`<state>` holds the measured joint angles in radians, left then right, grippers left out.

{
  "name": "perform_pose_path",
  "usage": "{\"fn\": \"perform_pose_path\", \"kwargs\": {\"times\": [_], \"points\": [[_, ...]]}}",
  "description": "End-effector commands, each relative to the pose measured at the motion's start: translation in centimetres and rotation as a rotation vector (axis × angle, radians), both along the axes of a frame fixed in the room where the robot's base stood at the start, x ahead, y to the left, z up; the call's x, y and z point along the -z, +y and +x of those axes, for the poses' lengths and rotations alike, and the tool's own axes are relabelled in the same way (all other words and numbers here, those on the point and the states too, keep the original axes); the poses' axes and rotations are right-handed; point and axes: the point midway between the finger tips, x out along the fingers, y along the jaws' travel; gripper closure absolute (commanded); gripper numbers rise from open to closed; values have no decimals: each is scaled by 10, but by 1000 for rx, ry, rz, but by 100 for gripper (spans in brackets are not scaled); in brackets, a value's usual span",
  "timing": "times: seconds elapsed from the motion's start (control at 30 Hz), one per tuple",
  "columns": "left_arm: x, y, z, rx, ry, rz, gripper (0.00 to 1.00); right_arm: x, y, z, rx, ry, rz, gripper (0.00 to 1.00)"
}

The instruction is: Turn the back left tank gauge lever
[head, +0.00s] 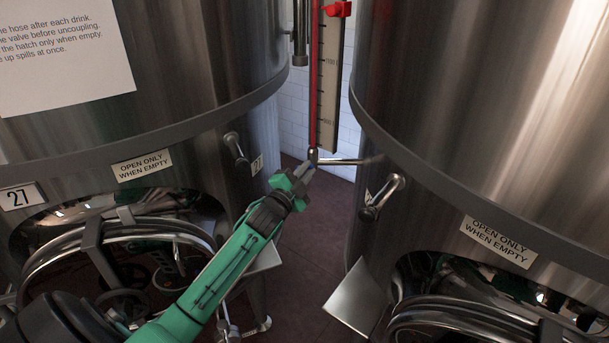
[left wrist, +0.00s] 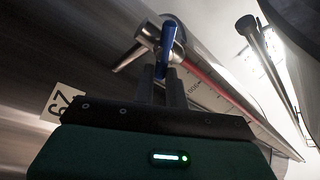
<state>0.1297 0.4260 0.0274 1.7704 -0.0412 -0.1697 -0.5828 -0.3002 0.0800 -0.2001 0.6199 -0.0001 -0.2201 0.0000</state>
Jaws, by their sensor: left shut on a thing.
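The tank gauge (head: 325,80) stands upright in the gap between two big steel tanks, with a red column beside a marked scale. Its metal fitting (head: 318,157) is at the lower end, with a pipe running right. In the left wrist view, a blue lever (left wrist: 168,36) sits on the round metal fitting (left wrist: 148,36) beside the gauge's red column (left wrist: 200,73). My left gripper (head: 307,174) reaches up to the fitting in the head view. In the left wrist view its fingers (left wrist: 166,75) are shut on the blue lever. The lever is hard to make out in the head view. My right gripper is not seen.
The left tank (head: 200,60) and right tank (head: 480,110) flank the narrow gap. A metal plate (head: 355,300) juts out at lower right.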

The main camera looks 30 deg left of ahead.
Motion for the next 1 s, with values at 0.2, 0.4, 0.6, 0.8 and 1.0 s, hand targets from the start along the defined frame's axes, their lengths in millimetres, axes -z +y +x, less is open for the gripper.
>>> {"fn": "perform_pose_path", "kwargs": {"times": [0.2,0.4,0.6,0.8,1.0], "points": [[8,-1,0,1,-15,198,100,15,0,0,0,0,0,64],[11,-1,0,0,-26,349,100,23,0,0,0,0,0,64],[14,-1,0,1,-34,454,100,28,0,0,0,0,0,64],[14,-1,0,0,-39,509,100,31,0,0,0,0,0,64],[15,-1,0,1,-40,530,100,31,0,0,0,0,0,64]]}}
